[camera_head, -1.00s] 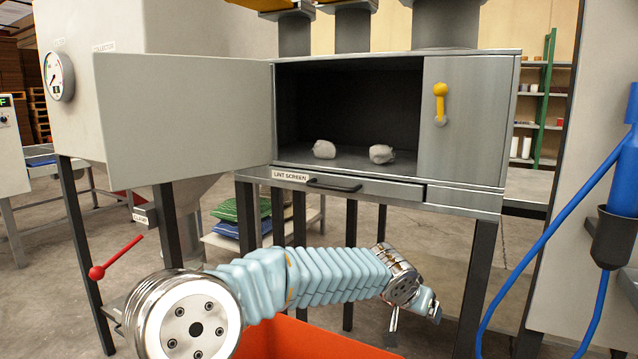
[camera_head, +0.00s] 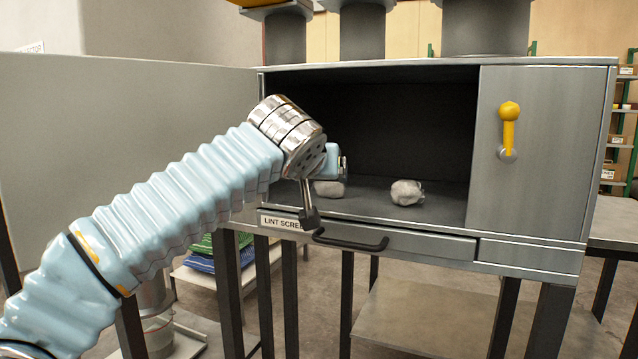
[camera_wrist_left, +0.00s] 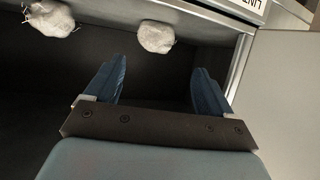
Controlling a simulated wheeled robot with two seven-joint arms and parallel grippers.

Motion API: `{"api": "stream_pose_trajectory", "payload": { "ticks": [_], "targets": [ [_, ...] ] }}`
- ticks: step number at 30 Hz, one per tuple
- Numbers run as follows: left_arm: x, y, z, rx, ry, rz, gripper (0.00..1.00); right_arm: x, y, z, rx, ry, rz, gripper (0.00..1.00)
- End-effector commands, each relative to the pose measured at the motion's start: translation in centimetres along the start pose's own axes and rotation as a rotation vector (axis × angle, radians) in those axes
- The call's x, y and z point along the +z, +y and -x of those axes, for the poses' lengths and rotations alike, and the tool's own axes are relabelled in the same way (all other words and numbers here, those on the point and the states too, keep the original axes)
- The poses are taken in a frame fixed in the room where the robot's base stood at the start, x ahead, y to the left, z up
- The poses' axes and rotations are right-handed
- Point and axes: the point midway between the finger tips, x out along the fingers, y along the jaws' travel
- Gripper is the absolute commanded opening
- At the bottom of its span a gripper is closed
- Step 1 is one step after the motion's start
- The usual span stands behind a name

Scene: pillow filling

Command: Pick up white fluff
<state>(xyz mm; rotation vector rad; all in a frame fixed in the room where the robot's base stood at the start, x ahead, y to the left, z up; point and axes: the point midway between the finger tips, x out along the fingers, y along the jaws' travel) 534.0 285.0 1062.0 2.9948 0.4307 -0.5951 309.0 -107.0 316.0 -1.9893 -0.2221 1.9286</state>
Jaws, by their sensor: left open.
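Two greyish-white fluff lumps lie on the floor of the open metal cabinet. The right lump (camera_head: 407,192) is in full view; the left lump (camera_head: 330,188) is partly covered by my left gripper (camera_head: 327,190) in the head view. In the left wrist view, one lump (camera_wrist_left: 156,37) lies just beyond and between the fingertips, and the other (camera_wrist_left: 50,18) is at the upper left edge. My left gripper (camera_wrist_left: 155,85) is open and empty, at the cabinet's mouth, apart from both lumps. My right gripper is not in view.
The cabinet (camera_head: 540,200) has a lint screen drawer with a dark handle (camera_head: 350,240) under the opening. Its open door (camera_head: 130,150) stands to the left. A yellow lever (camera_head: 509,125) is on the right panel. The cabinet's inside is otherwise clear.

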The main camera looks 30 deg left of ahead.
Motion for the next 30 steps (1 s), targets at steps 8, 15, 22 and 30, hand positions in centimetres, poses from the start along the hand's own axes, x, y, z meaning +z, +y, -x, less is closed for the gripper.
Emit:
{"api": "stream_pose_trajectory", "payload": {
  "ticks": [8,15,22,30],
  "targets": [
    [0.0,0.0,-5.7,-0.003,-0.005,-0.002,0.83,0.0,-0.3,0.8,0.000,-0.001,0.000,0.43],
    [0.0,0.1,-8.2,-0.001,-0.002,-0.001,0.83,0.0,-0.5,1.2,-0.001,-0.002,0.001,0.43],
    [0.0,0.5,-11.6,-0.001,-0.004,-0.002,0.83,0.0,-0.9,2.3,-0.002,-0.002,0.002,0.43],
    [0.1,0.4,-13.2,0.001,-0.002,-0.001,0.83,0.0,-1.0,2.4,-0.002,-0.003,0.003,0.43]
  ]
}}
